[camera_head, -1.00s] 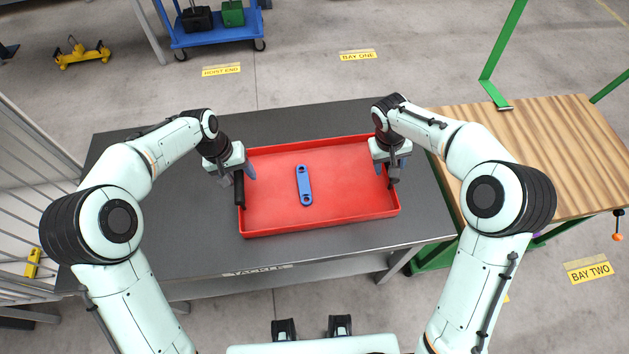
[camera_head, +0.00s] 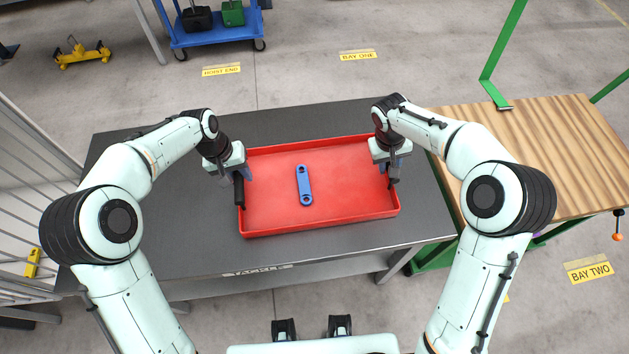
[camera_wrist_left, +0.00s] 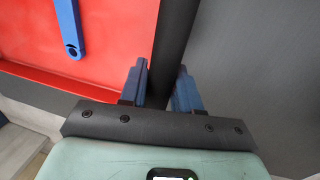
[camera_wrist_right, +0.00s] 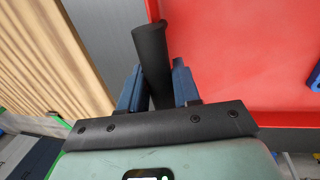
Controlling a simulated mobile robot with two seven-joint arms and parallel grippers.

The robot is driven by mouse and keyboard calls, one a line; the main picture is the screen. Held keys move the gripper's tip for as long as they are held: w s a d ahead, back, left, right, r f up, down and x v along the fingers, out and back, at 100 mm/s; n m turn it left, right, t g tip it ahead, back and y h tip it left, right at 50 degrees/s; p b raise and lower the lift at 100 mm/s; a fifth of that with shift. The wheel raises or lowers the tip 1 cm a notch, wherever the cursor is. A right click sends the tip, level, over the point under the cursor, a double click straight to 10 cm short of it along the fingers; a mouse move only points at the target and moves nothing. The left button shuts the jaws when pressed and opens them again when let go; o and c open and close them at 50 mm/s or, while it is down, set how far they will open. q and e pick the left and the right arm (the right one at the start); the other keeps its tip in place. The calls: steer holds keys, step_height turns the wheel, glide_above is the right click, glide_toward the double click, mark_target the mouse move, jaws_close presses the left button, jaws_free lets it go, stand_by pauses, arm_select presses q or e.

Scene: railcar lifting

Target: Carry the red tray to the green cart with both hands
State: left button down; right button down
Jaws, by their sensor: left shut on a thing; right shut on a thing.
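The red tray (camera_head: 345,185) rests on the dark grey table marked TACKLE, with a blue two-holed link (camera_head: 304,185) lying flat inside it. My left gripper (camera_head: 243,178) is at the tray's left side. In the left wrist view its blue fingers (camera_wrist_left: 160,88) are shut on the black left handle (camera_wrist_left: 172,45). My right gripper (camera_head: 394,168) is at the tray's right side. In the right wrist view its fingers (camera_wrist_right: 157,88) are shut on the black right handle (camera_wrist_right: 151,50). The green cart with a wooden top (camera_head: 530,150) stands right of the table.
The grey table (camera_head: 190,235) has bare room around the tray. A green upright frame (camera_head: 500,60) rises from the cart's far side. A blue trolley (camera_head: 215,37) with black and green boxes and a yellow device (camera_head: 80,53) stand behind. A fence (camera_head: 25,200) is at left.

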arm_select(q)
steer(key=shift+w+r, duration=0.1)
steer(key=shift+r, duration=0.1)
arm_select(e)
steer(key=shift+w+r, duration=0.1)
steer(key=shift+r, duration=0.05)
stand_by(0.6)
